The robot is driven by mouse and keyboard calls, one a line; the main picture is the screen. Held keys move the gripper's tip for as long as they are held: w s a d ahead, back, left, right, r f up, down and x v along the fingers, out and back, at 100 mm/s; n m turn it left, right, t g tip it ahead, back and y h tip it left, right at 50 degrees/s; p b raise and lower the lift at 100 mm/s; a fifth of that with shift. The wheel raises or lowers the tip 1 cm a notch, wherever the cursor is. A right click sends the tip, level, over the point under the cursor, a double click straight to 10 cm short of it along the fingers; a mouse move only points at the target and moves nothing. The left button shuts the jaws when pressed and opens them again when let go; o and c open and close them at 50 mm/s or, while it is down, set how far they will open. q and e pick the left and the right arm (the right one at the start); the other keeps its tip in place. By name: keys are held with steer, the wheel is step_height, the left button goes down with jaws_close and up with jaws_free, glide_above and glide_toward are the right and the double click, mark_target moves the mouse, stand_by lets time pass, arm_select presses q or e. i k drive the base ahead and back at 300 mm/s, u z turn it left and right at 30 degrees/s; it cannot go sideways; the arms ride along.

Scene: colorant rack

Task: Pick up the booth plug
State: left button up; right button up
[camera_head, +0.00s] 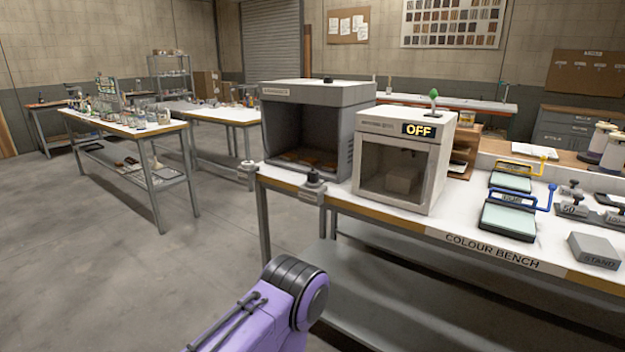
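No thing that I can surely tell as the booth plug shows. A small dark knob-like piece (314,178) stands on a grey block at the bench's left front corner; I cannot tell whether it is the plug. A large grey open-fronted booth (318,92) stands behind it on the colour bench (450,236). A smaller pale cabinet (441,170) with a lit OFF sign stands to the booth's right, with a block inside. A purple link of my arm with a dark round joint shows at the bottom centre. Neither gripper is in view.
Two blue- and yellow-handled trays (508,222), dark weights (572,207) and a grey stand block (594,251) sit at the bench's right. A cluttered table (125,127) stands at the left. The floor (110,270) in the left foreground is clear.

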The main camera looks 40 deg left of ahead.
mark_target(312, 174)
steer(key=k, duration=0.5)
steer(key=u, duration=0.6)
steer(key=i, duration=0.4)
steer(key=u, duration=1.25)
steer(key=i, duration=0.55)
steer(key=u, duration=0.25)
